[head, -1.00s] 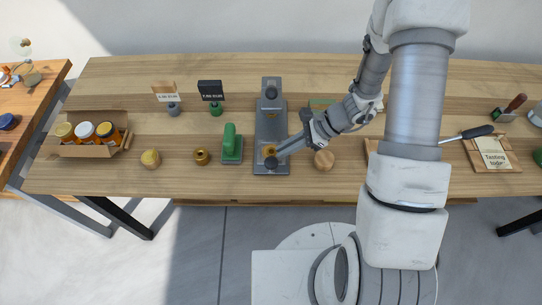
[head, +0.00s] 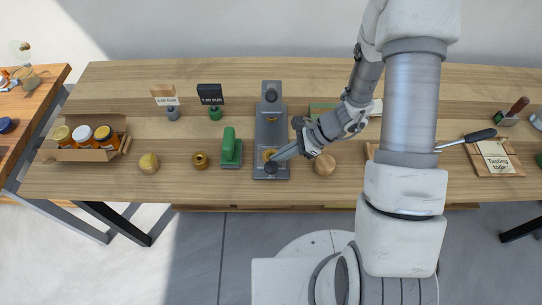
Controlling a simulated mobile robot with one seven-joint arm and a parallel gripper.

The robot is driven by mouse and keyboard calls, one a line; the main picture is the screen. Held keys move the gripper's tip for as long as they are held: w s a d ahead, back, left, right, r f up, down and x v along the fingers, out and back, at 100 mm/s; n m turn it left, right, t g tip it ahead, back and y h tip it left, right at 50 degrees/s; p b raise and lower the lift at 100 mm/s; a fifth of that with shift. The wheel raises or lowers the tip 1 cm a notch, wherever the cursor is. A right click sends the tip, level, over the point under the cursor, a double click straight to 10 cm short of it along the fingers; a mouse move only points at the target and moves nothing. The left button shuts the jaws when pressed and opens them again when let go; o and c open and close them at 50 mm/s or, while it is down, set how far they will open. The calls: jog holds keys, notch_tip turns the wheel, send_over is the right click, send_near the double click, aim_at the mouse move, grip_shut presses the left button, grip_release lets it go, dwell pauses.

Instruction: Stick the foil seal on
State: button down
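No foil seal can be clearly made out. A long grey press-like stand (head: 271,123) lies near the middle of the table, with a gold round piece (head: 269,154) near its front end. My gripper is just right of the stand, low over the table. Its fingers are small and partly hidden, so I cannot tell if they are shut on the bar. A green hand tool (head: 231,149) and a brass round piece (head: 200,160) stand left of the stand.
A cardboard box (head: 93,155) of jars stands at the left, with a yellowish round object (head: 149,163) beside it. Two price signs (head: 209,94) stand behind. A wooden disc (head: 325,165) is right of the stand. A tasting card board (head: 496,159) lies at the right.

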jog(key=shift+r, duration=0.1)
notch_tip(320, 180, up, 8)
jog(key=p, duration=0.6)
dwell(0.5)
